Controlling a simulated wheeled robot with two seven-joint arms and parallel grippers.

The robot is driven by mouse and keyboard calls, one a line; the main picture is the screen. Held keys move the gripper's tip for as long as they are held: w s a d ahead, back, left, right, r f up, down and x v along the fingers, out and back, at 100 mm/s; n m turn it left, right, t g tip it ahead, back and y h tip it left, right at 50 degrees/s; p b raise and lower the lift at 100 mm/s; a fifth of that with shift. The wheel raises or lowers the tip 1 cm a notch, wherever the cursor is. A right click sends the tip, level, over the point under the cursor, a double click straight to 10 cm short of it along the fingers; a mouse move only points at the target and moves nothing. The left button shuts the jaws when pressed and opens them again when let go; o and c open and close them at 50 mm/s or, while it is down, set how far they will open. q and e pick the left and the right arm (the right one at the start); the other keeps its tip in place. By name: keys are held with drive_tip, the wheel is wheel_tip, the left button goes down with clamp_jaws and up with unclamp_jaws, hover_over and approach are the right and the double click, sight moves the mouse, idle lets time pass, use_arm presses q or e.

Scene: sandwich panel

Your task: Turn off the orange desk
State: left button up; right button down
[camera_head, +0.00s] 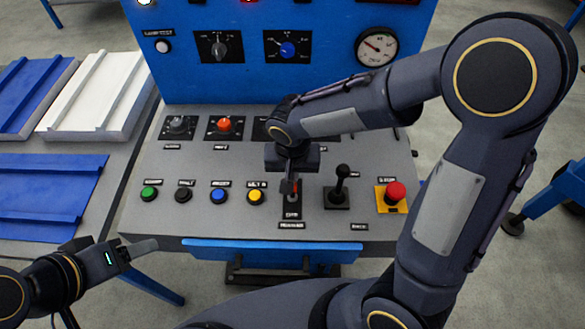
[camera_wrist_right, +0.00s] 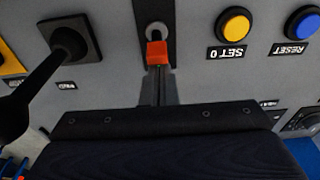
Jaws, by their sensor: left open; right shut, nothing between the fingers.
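The desk is a sloped grey control panel (camera_head: 150,225) with a blue upright back. An orange-red rotary knob (camera_head: 224,125) sits in its upper row. An orange-red switch cap (camera_wrist_right: 157,54) shows in the right wrist view, below a round metal collar. My right gripper (camera_head: 289,187) is shut and points down over the switch's dark plate (camera_head: 292,214); it also shows in the right wrist view (camera_wrist_right: 159,82). Its fingertips are right at the cap; I cannot tell whether they touch it. The gripper hides most of the switch. My left gripper (camera_head: 152,246) is open and empty, off the panel's lower left corner.
Green (camera_head: 149,194), black, blue (camera_head: 219,196) and yellow (camera_head: 255,197) buttons line the panel left of the switch. A black joystick (camera_head: 341,180) and a red emergency button (camera_head: 395,191) stand right of it. My right arm covers the upper right panel.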

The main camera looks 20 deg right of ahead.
drive_tip(key=t+b, duration=0.1)
drive_tip(key=b, duration=0.2)
drive_tip(key=s+t+b, duration=0.1)
drive_tip(key=b, duration=0.3)
drive_tip(key=s+t+h+b, duration=0.1)
drive_tip(key=b, duration=0.2)
drive_tip(key=shift+a+f+t+b, duration=0.2)
drive_tip(key=shift+a+t+b, duration=0.1)
drive_tip(key=shift+a, duration=0.05)
drive_tip(key=shift+d+r+p, duration=0.1)
drive_tip(key=shift+r+p, duration=0.35)
drive_tip(key=shift+p, duration=0.2)
drive_tip(key=shift+w+f, duration=0.1)
drive_tip(key=shift+w+d+f+b, duration=0.15)
drive_tip(key=shift+w+f+b, duration=0.15)
drive_tip(key=shift+w+b, duration=0.25)
drive_tip(key=shift+w, duration=0.1)
